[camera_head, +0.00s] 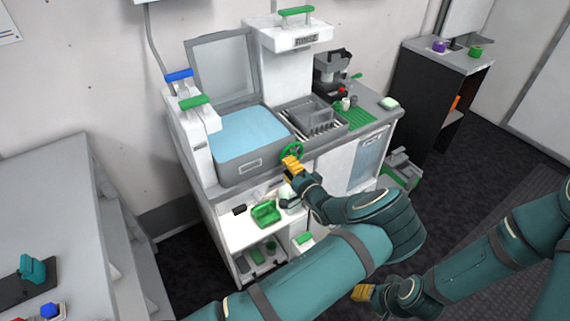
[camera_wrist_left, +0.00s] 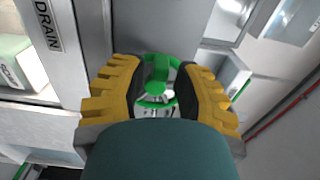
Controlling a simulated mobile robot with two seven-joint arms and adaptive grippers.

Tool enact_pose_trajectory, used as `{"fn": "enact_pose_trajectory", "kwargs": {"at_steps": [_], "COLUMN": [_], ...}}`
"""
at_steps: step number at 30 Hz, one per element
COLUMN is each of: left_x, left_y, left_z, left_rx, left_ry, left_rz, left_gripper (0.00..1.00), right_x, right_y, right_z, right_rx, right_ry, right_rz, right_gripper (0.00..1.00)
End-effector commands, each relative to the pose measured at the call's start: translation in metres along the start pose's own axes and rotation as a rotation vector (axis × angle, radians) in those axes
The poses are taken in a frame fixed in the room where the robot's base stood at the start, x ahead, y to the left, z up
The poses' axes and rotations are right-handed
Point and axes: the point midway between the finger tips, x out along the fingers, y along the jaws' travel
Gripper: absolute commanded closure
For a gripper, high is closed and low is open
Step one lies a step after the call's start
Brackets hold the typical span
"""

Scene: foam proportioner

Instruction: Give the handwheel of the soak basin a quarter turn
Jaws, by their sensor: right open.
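The green handwheel (camera_head: 299,147) is on the front of the soak basin (camera_head: 238,162), by its right corner. In the left wrist view the handwheel (camera_wrist_left: 158,88) shows between the two yellow fingers of my left gripper (camera_wrist_left: 157,92), its sides partly hidden behind them. My left gripper (camera_head: 292,166) is open, right in front of the wheel in the head view. I cannot tell whether the fingers touch the rim. My right gripper (camera_head: 363,292) is open and empty, low at the bottom, away from the bench.
A drain label (camera_wrist_left: 47,27) shows at left in the left wrist view. A rack (camera_head: 312,118) and green mat (camera_head: 366,117) are right of the basin. Open shelves (camera_head: 241,228) with green items lie below. A grey cabinet (camera_head: 60,215) stands at left.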

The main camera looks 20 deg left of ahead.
Motion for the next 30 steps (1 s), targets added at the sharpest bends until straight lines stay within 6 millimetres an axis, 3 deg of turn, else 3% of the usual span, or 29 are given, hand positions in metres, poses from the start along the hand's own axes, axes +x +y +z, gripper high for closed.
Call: {"fn": "enact_pose_trajectory", "kwargs": {"at_steps": [9, 15, 30], "left_x": [-0.065, -0.090, -0.096], "left_y": [0.000, 0.000, 0.000], "left_z": [-0.001, 0.000, 0.000], "left_rx": [0.001, 0.000, 0.000], "left_ry": [0.003, 0.001, -0.001], "left_rz": [0.000, 0.000, -0.001], "left_gripper": [0.70, 0.70, 0.70], "right_x": [0.000, 0.000, 0.000], "right_y": [0.000, 0.000, 0.000], "right_z": [0.000, 0.000, 0.000], "right_rx": [0.000, 0.000, 0.000], "right_ry": [0.000, 0.000, 0.000], "right_rz": [0.000, 0.000, 0.000], "right_gripper": [0.53, 0.53, 0.53]}}
